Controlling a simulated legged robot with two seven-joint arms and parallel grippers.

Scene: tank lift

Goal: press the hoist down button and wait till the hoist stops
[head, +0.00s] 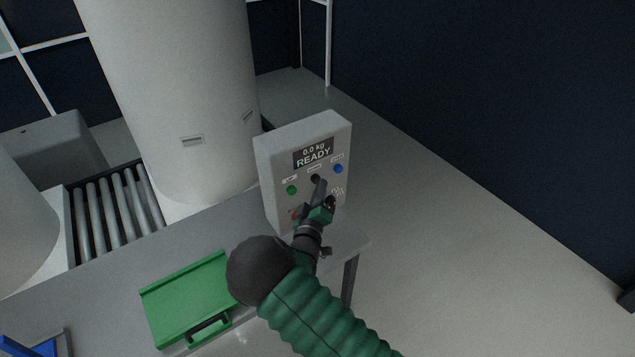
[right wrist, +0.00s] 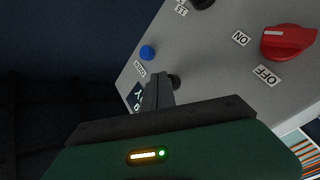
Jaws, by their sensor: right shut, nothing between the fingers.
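The grey control box (head: 267,160) stands on the bench, with a display reading "0.0 kg READY" (head: 314,153). Its face carries a green button (head: 292,190), a dark middle button (head: 315,178) and a blue button (head: 338,168). My right gripper (head: 318,186) is shut and empty, its tips at or just in front of the dark button. In the right wrist view the shut fingers (right wrist: 158,90) lie beside that dark button (right wrist: 174,82); I cannot tell whether they touch. The blue button (right wrist: 147,52) shows above them. My left gripper is out of view.
A red ON/OFF knob (right wrist: 288,42) sits on the panel near the gripper. A large white tank (head: 170,90) stands behind, beside a roller conveyor (head: 105,210). Floor to the right is clear.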

